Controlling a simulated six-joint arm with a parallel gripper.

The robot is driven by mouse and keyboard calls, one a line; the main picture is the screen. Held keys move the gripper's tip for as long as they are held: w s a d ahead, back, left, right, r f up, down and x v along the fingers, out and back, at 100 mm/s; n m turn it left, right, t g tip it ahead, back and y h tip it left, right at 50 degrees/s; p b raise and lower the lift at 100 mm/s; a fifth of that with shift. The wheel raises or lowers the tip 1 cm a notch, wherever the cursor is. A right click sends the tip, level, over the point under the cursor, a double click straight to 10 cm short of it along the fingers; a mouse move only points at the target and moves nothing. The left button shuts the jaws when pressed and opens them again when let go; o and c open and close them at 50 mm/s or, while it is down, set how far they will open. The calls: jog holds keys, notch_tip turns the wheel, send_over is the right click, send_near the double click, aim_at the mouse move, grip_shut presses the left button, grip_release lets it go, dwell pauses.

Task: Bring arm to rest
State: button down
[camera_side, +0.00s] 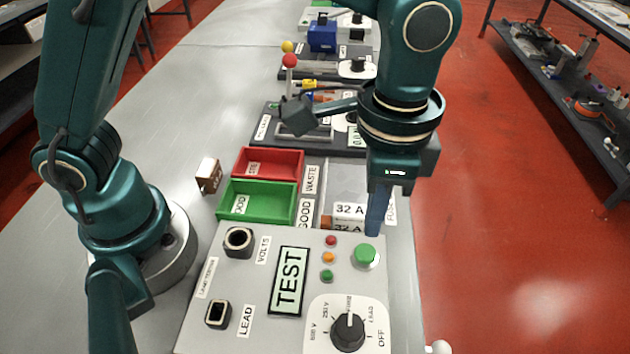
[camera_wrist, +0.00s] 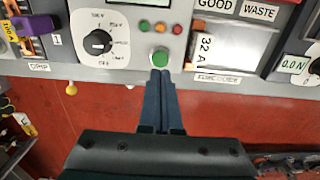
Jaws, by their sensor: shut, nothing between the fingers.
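My gripper (camera_side: 373,232) points down with its blue fingers closed together and nothing between them. Its tips are at the green button (camera_side: 366,254) on the grey tester panel (camera_side: 225,290). In the wrist view the shut fingertips (camera_wrist: 160,72) end just at the near edge of the green button (camera_wrist: 160,55). I cannot tell whether they touch it. The panel's display (camera_side: 290,281) reads TEST. A dark rotary dial (camera_side: 348,332) sits at the front right of the panel.
A green tray (camera_side: 257,203) and a red tray (camera_side: 268,162) stand behind the panel. Cards marked 32 A (camera_side: 349,210) lie near my fingers. More stations with knobs and a blue block (camera_side: 322,36) line the table behind. Bare table (camera_side: 140,110) lies at the left.

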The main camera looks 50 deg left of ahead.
jog(key=shift+r, duration=0.15)
jog(key=shift+w+a+r, duration=0.15)
jog(key=shift+w+r, duration=0.05)
jog(key=a+r+n+t+h, duration=0.1)
jog(key=a+r+n+t, duration=0.25)
jog(key=a+r, duration=0.65)
jog(key=s+a+f+n+t+y, duration=0.1)
jog(key=s+a+f+n+t, duration=0.1)
jog(key=s+a+f+n, duration=0.2)
jog(key=shift+s+a+f+n, duration=0.3)
jog(key=shift+s+a+n, duration=0.45)
jog(key=shift+s+a, duration=1.1)
